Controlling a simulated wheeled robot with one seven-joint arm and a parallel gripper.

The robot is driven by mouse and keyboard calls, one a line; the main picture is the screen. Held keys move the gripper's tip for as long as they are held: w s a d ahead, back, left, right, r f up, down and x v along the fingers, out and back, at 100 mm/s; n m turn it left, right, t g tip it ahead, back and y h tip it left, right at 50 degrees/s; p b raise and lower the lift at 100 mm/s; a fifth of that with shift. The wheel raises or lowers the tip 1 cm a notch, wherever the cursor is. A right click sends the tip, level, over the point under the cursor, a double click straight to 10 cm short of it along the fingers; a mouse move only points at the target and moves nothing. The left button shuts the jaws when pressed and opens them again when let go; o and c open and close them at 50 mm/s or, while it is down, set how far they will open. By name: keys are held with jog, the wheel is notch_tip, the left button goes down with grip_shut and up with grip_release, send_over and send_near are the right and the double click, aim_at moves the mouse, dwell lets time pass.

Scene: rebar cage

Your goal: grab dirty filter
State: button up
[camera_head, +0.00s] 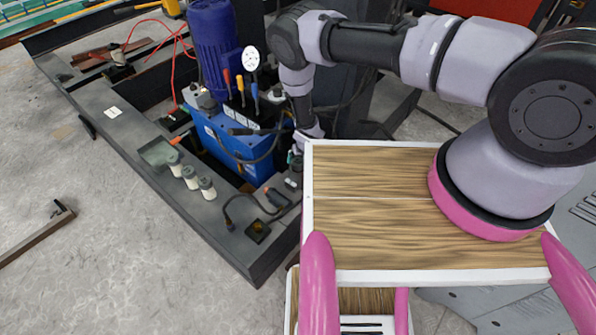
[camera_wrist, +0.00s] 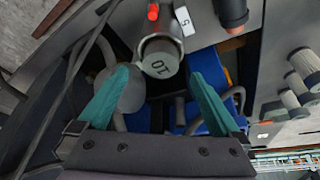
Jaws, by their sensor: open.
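My gripper (camera_wrist: 160,76) shows in the wrist view with its two teal fingers spread wide and nothing held between them. In the head view, the row includes a filter (camera_head: 190,178) on the dark frame. I cannot tell which item is the dirty filter. My gripper is mostly hidden behind the wooden top in the head view.
A blue hydraulic unit (camera_head: 232,140) with a blue motor (camera_head: 211,45) and a gauge (camera_head: 251,58) stands beside my arm. Hoses and cables run close to the gripper. A black-ended cylinder (camera_wrist: 231,12) is near the wrist view's top. Bare floor (camera_head: 110,240) lies left.

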aim_at(298, 163)
jog(key=shift+x, duration=3.15)
jog(key=shift+a, duration=0.1)
grip_shut()
